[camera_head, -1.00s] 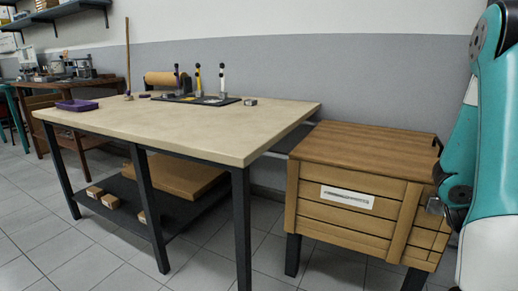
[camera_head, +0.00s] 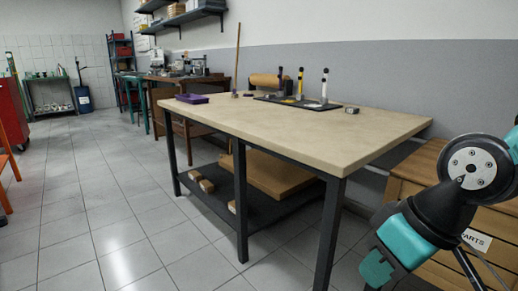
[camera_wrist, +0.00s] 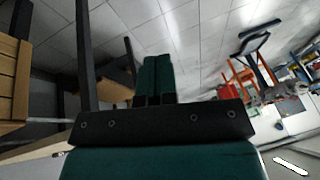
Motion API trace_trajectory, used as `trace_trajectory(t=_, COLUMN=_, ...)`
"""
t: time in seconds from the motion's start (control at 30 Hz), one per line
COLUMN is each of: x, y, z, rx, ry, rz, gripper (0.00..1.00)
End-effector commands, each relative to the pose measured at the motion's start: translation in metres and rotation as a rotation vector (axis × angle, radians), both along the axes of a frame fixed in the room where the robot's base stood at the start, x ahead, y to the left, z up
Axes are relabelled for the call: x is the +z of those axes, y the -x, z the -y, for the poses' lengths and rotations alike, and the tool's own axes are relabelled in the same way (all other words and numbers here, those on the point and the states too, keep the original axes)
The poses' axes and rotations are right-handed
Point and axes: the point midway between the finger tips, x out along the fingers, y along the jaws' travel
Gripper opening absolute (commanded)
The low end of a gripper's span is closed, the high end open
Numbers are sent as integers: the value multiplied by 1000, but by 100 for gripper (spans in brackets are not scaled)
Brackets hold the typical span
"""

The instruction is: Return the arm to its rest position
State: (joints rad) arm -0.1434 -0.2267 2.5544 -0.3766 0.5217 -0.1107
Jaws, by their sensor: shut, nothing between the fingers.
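My gripper (camera_wrist: 157,62) shows in the middle of the wrist view, its two dark green fingers pressed together with nothing between them. Tiled floor lies behind the fingers, and they touch nothing that I can see. In the head view my teal and black arm (camera_head: 470,170) is bent at the lower right, in front of the wooden parts crate and beside the workbench's right end. I cannot clearly make out the fingertips in that view.
The workbench (camera_head: 290,130) fills the middle, with a purple tray (camera_head: 192,98) and a dark mat with several upright tools on top. The wooden parts crate (camera_head: 405,185) stands at the right, partly hidden by my arm. Open tiled floor (camera_head: 100,200) lies at the left.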

Motion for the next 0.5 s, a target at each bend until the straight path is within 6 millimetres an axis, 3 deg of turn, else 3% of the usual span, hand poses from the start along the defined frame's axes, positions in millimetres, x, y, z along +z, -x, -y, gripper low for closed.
trace_trajectory(t=0.1, x=12, y=50, z=-25, rx=131, ry=1, rz=-113, gripper=0)
trace_trajectory(t=0.17, x=26, y=68, z=-29, rx=170, ry=11, rz=-158, gripper=0)
trace_trajectory(t=0.5, x=123, y=63, z=-27, rx=155, ry=10, rz=-153, gripper=0)
